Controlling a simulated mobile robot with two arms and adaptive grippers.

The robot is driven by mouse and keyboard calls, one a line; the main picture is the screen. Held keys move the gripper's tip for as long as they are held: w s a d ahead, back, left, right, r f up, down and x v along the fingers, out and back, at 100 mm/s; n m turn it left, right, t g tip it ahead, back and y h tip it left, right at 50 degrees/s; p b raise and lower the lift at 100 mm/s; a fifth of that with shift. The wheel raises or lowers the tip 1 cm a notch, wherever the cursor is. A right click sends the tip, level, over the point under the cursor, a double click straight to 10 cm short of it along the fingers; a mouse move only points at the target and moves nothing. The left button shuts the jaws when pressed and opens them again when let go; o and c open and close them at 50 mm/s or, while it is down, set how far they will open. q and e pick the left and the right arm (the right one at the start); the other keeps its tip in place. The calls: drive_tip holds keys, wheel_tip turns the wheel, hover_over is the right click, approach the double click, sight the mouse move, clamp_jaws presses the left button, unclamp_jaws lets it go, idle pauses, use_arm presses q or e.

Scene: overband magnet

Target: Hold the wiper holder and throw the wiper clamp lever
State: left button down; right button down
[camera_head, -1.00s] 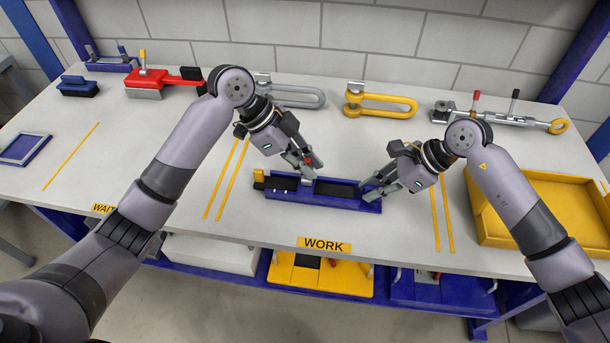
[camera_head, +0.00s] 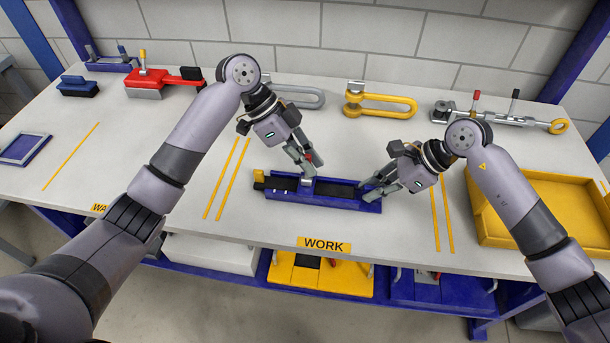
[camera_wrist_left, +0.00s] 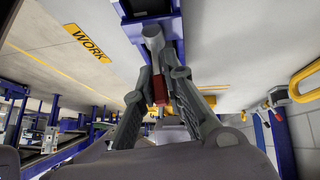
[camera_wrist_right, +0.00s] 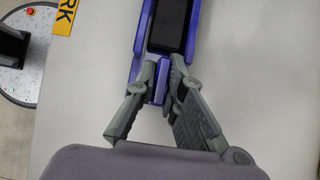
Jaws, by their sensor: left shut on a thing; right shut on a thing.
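The wiper holder (camera_head: 340,202) is a long blue tray with black strips, lying on the bench behind the WORK label. A grey clamp lever with a red grip (camera_wrist_left: 160,92) rises from its middle part. My left gripper (camera_head: 308,160) is shut on the red grip, above the holder. The fingers hide part of the lever in the head view. My right gripper (camera_head: 370,188) is shut on the right end of the holder; its fingers close on the blue end piece in the right wrist view (camera_wrist_right: 160,75). A yellow block (camera_head: 259,178) stands at the holder's left end.
A yellow tray (camera_head: 485,228) lies to the right, partly behind my right arm. A yellow shackle (camera_head: 385,104), a grey shackle (camera_head: 305,98), a turnbuckle-like part (camera_head: 510,117) and a red tool (camera_head: 160,77) line the back. Bench space around the holder is clear.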

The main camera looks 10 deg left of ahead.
use_arm(q)
drive_tip(key=shift+w+f+n+g, duration=0.1)
drive_tip(key=shift+w+n+g, duration=0.25)
drive_tip(key=shift+g, duration=0.45)
drive_tip(key=shift+w+f+n+g, duration=0.2)
drive_tip(key=shift+w+g, duration=0.25)
drive_tip(key=shift+g, duration=0.35)
drive_tip(key=c, duration=1.6)
unclamp_jaws()
drive_tip(key=shift+r, duration=0.1)
